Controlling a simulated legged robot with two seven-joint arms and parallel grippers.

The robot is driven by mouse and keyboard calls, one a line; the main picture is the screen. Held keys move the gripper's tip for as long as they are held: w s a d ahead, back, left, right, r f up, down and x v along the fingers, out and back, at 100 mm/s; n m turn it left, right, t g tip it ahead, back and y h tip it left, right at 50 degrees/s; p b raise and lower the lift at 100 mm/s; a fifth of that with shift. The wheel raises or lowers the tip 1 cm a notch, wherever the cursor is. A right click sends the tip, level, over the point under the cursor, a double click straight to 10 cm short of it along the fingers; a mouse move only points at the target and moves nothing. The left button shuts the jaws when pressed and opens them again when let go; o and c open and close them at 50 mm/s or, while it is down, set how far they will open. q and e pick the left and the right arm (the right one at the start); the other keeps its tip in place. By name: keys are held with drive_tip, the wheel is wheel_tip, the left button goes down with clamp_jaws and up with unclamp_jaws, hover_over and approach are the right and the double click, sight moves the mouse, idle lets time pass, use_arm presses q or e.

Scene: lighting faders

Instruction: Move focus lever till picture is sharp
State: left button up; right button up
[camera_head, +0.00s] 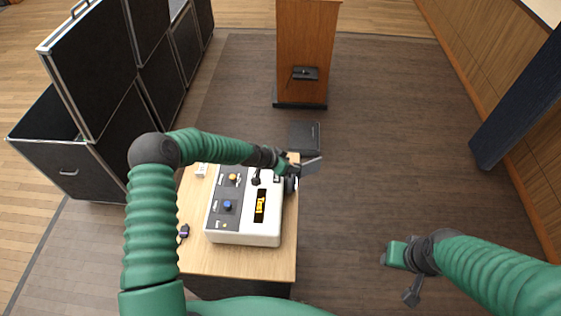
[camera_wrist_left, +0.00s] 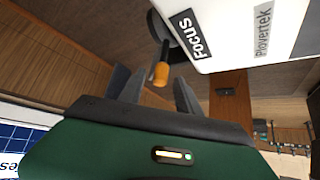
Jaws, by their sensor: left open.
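The white console (camera_head: 228,238) with a grey top lies on the table. In the left wrist view the console's side (camera_wrist_left: 228,50) carries a "Focus" label. Beside the label, the focus lever (camera_wrist_left: 161,74), with an orange tip, sticks out from a dark round pivot. My left gripper (camera_head: 300,168) is at the console's far right side. In the wrist view its open fingers (camera_wrist_left: 152,86) stand on either side of the lever tip. My right gripper (camera_head: 405,275) hangs apart over the floor; its jaw gap is unclear.
The wooden table (camera_head: 250,263) also holds a small dark object (camera_head: 184,231) left of the console. Black cases (camera_head: 100,95) stand at the left. A wooden lectern (camera_head: 305,45) stands beyond the table. The floor to the right is clear.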

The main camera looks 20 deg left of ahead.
use_arm(q)
drive_tip(key=b+v, duration=0.3)
drive_tip(key=v, duration=1.3)
drive_tip(key=shift+w, duration=0.15)
